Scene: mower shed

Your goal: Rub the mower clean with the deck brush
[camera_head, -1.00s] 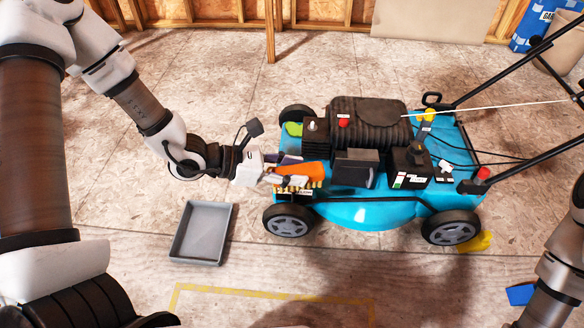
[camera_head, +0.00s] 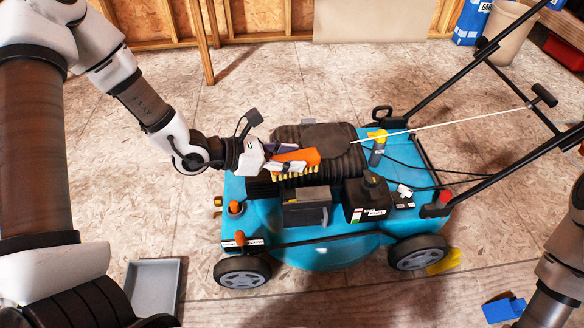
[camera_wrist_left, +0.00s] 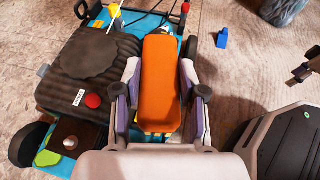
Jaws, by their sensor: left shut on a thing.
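The deck brush (camera_head: 300,158) has an orange back and pale yellow bristles facing down. My left gripper (camera_head: 262,160) is shut on it and holds it over the left part of the black engine. I cannot tell whether the bristles touch the engine. The brush (camera_wrist_left: 162,85) also lies between the fingers of the left gripper (camera_wrist_left: 158,100) in the left wrist view. The mower (camera_head: 330,252) has a blue deck and stands on the floor. A green patch (camera_wrist_left: 47,158) shows on it in the left wrist view. My right gripper is outside the head view.
A grey tray (camera_head: 155,288) lies on the floor left of the mower. A yellow piece (camera_head: 443,262) is by the mower's right wheel, and a blue block (camera_head: 503,308) lies at lower right. The black handle (camera_head: 490,175) rises at right. A wooden post (camera_head: 203,45) stands behind.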

